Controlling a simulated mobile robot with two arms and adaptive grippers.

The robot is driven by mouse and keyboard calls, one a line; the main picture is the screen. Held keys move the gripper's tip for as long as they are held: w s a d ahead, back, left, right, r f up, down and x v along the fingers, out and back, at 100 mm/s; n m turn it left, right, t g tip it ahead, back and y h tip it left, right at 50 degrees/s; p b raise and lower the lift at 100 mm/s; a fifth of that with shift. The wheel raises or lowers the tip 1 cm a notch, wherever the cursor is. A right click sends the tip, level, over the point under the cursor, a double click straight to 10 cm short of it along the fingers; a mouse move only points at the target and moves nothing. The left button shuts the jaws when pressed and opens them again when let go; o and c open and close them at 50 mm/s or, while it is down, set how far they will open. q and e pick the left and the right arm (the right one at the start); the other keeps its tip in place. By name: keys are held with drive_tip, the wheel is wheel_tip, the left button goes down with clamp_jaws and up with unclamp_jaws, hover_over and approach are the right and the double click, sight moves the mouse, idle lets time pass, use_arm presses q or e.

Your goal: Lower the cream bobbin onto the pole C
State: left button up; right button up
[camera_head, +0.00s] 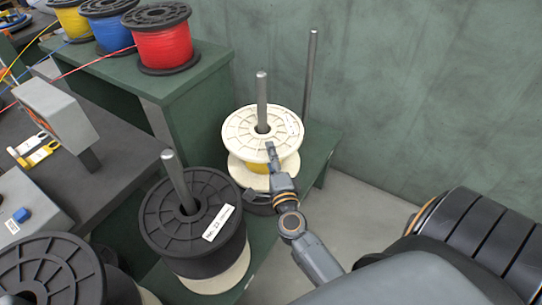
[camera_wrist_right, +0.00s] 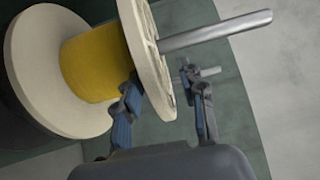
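The cream bobbin (camera_head: 240,130), with a yellow winding between its flanges, is around the middle upright metal pole (camera_head: 262,95). The pole sticks out above its top flange. A black object shows just below its lower flange. In the right wrist view the cream bobbin (camera_wrist_right: 95,70) fills the upper left. My right gripper (camera_head: 272,152) is at the near rim of the top flange. In the wrist view its fingers (camera_wrist_right: 165,100) are apart, one on the winding side of the flange, the other beyond its outer face with a visible gap. My left gripper is out of view. No pole label is readable.
A bare pole (camera_head: 310,75) stands behind at right. A black spool (camera_head: 160,215) is around a front pole (camera_head: 175,175), left of my arm. Another black spool (camera_head: 45,270) is lower left. Red (camera_head: 163,45), blue (camera_head: 110,35) and yellow spools stand on a green shelf (camera_head: 200,75).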

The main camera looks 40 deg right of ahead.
drive_tip(key=shift+s+f, duration=0.1)
drive_tip(key=shift+f, duration=0.25)
drive_tip(key=shift+s, duration=0.1)
drive_tip(key=v, duration=0.7)
drive_tip(key=shift+s+r, duration=0.35)
drive_tip(key=shift+a, duration=0.15)
